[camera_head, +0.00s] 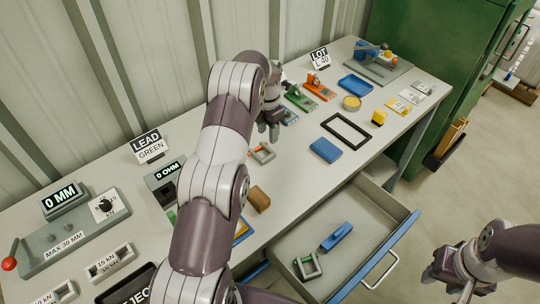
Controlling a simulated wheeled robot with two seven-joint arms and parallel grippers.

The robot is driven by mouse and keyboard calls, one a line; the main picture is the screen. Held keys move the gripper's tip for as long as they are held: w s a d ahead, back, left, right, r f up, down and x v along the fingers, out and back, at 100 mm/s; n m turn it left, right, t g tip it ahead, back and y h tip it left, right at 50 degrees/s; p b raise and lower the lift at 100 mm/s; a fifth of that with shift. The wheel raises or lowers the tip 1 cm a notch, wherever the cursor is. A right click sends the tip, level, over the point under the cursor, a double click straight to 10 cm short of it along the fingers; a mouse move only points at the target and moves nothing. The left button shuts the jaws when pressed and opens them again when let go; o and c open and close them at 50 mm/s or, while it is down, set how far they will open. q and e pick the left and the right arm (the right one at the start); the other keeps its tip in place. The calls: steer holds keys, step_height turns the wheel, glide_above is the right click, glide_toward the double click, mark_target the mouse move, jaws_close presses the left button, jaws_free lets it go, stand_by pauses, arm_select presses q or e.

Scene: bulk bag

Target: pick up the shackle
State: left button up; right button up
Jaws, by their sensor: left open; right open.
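A small grey U-shaped piece with an orange-red pin, which looks like a shackle (262,153), lies on the workbench just in front of my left gripper. A similar grey-green U-shaped piece (308,266) lies in the open drawer; I cannot tell whether it is also a shackle. My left gripper (273,128) is open and points down over the bench, just behind the first piece and apart from it in the picture. My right gripper (452,286) is open and empty, right of the drawer over the floor.
The open drawer (371,208) juts out from the bench front and also holds a blue tool (337,236). A brown block (259,198), a blue block (325,150) and a black frame (346,129) lie on the bench. A green cabinet (430,50) stands behind right.

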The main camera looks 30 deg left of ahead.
mark_target(268, 156)
arm_select(q)
step_height(268, 156, down, 2)
steer(key=shift+f+p, duration=0.25)
steer(key=shift+p, duration=0.7)
steer(key=f, duration=0.3)
steer(key=shift+w+f+p, duration=0.15)
steer(key=shift+w+p, duration=0.2)
steer(key=f+p, duration=0.1)
steer(key=f, duration=0.1)
steer(key=s+f+p, duration=0.1)
steer(key=f, duration=0.1)
steer(key=shift+f, duration=0.4)
steer(key=shift+w+f, duration=0.25)
steer(key=shift+f, duration=0.2)
steer(key=shift+r, duration=0.15)
jaws_close()
arm_select(e)
steer(key=r, duration=0.3)
steer(key=shift+w, duration=0.25)
